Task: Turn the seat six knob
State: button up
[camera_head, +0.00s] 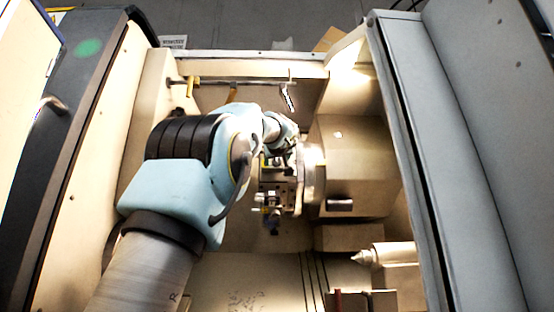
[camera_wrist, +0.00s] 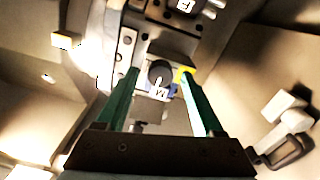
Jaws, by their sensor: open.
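In the wrist view, a dark round knob (camera_wrist: 160,72) with a white pointer line sits on a metal block. I cannot read the mark surely as a six. My gripper (camera_wrist: 159,78) is open, its two green fingers on either side of the knob in the picture, with gaps at both sides. I cannot tell whether the tips reach its depth. In the head view, my arm hides the knob, and the metal tool block (camera_head: 279,194) shows beside my wrist.
In the head view, a pointed tailstock centre (camera_head: 364,257) stands at lower right, and a beige machine housing (camera_head: 352,160) is right of the tool block. Enclosure walls close in both sides.

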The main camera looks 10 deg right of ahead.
grip_shut()
dwell(0.4)
